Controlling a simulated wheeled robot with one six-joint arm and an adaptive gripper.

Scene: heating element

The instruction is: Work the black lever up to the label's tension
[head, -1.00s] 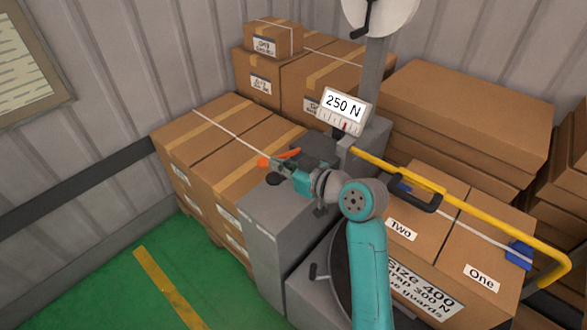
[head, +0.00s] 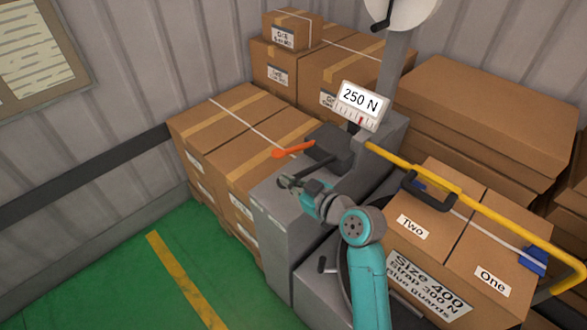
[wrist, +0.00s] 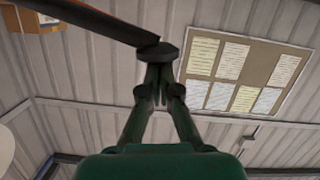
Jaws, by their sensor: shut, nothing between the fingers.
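The black lever (head: 313,167) sticks out from the dark tensioner (head: 335,142) on the grey machine, its end towards my gripper. An orange lever (head: 293,150) lies just behind it. My gripper (head: 286,182) is at the black lever's outer end; the head view does not show clearly whether they touch. In the wrist view a dark round knob (wrist: 168,52) stands right at my closed, empty fingertips (wrist: 158,75). The gauge (head: 358,105) reads 250 N, with a red pointer on its scale. The carton label (head: 428,285) reads Size 400, Strap 300 N, blue guards.
A yellow rail (head: 465,200) with a black handle crosses the strapped cartons (head: 455,205) at the right. More cartons (head: 235,130) stand behind and left of the machine. A notice board (wrist: 245,75) hangs on the wall.

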